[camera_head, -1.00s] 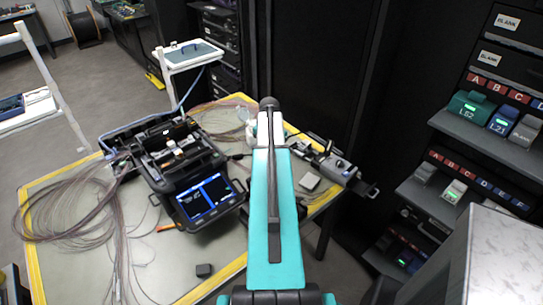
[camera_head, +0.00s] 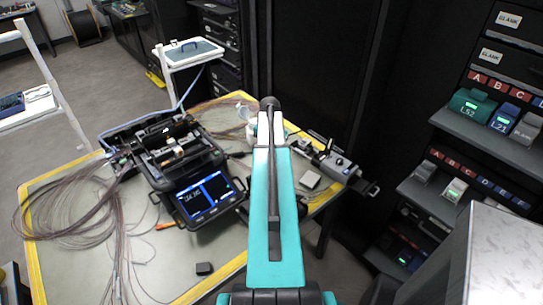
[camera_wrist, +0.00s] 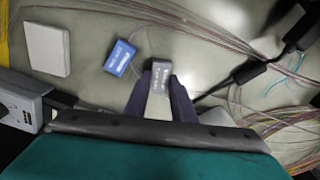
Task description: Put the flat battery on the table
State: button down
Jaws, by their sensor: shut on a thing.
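My gripper (camera_wrist: 160,88) is shut on a small grey battery (camera_wrist: 161,72) with a pale label, seen in the wrist view between the two dark fingers. The battery is over the table's grey-green surface (camera_wrist: 190,58); I cannot tell whether it touches it. A blue labelled block (camera_wrist: 120,58) lies just left of it, apart from the gripper. In the head view the table (camera_head: 235,262) has a yellow edge, and my arm hides the gripper and the battery.
A pale square plate (camera_wrist: 45,48) lies at the wrist view's upper left; a grey device (camera_wrist: 22,105) is below it. Loose fibres and a black cable (camera_wrist: 245,72) lie right. The splicer (camera_head: 180,165) stands left of my arm. A shelf rack (camera_head: 480,140) stands right.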

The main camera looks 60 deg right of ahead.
jog(key=shift+f, duration=0.25)
jog(key=c, duration=1.4)
grip_release()
jog(key=shift+r, duration=0.1)
notch_tip(320, 180, up, 14)
jog(key=b, duration=0.3)
jog(key=shift+a, duration=0.3)
jog(key=shift+s+f, duration=0.2)
